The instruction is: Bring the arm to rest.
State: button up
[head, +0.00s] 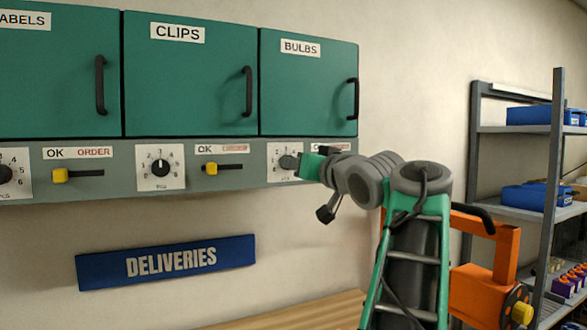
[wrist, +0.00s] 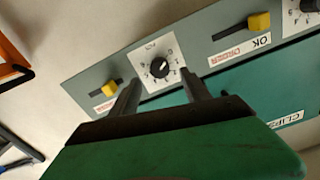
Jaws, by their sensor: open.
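My arm (head: 410,200) reaches up to the grey strip below the green cabinets. My gripper (head: 308,165) is in front of the strip under the BULBS door, beside that door's dial (head: 286,160). In the wrist view my gripper's two dark fingers (wrist: 160,95) are apart with nothing held between them. The BULBS dial also shows in the wrist view (wrist: 160,68), just beyond the fingertips and apparently clear of them. The exact gap cannot be told.
The CLIPS dial (head: 160,167) and its yellow slider (head: 211,168) are to the left. A DELIVERIES sign (head: 166,262) hangs below, above a wooden surface (head: 300,312). A metal shelf (head: 556,190) with blue bins stands at right. The wall between sign and arm is bare.

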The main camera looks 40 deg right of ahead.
jog(key=shift+v, duration=1.2)
